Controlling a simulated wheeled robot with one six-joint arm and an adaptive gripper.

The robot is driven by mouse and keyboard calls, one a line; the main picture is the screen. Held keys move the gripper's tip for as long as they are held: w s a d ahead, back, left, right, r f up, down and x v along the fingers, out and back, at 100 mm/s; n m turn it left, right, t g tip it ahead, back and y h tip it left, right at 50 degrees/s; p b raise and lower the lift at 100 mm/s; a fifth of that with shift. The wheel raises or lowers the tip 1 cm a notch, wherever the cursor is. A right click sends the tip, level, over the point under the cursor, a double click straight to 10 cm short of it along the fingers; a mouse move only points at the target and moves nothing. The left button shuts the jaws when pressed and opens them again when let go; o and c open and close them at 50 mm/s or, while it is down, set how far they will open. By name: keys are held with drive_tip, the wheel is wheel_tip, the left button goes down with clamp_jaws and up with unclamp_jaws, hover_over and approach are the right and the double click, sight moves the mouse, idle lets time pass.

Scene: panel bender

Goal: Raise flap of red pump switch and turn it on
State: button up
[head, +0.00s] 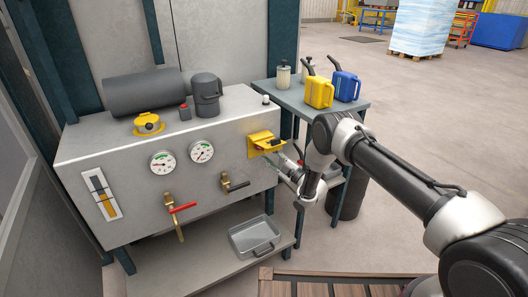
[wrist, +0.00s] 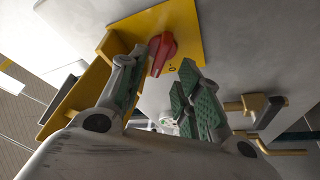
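The red switch knob (wrist: 163,52) sits on a yellow plate (wrist: 182,22) on the grey panel in the wrist view. The yellow flap (wrist: 88,95) stands out from the plate toward the camera, at the left of the knob. My gripper (wrist: 164,72) is open, with its green-padded fingers apart on either side of the knob's front. The left finger overlaps the flap in the picture; I cannot tell whether they touch. In the head view the yellow switch housing (head: 262,137) is at the cabinet's right end, with my gripper (head: 284,163) just below right.
The grey cabinet (head: 110,160) carries two gauges, a red-handled valve (head: 182,208) and a black-handled valve (head: 234,187). A metal tray (head: 243,240) lies on the shelf below. A side table (head: 292,98) with yellow and blue cans stands behind my arm. Open floor lies right.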

sight(263, 150)
drive_tip(key=shift+x, duration=2.05)
clamp_jaws()
drive_tip(key=shift+m, duration=0.3)
drive_tip(key=shift+f+m+t+h, duration=0.1)
drive_tip(key=shift+m+t+h, duration=0.45)
drive_tip(key=shift+m, duration=1)
drive_tip(key=shift+r+m+t+h, duration=0.1)
drive_tip(key=shift+m+t+h, duration=0.1)
drive_tip(key=shift+m+t, duration=1)
drive_tip(key=shift+f+m+t+h, duration=0.1)
drive_tip(key=shift+m+t+h, duration=0.25)
drive_tip(key=shift+m, duration=1.8)
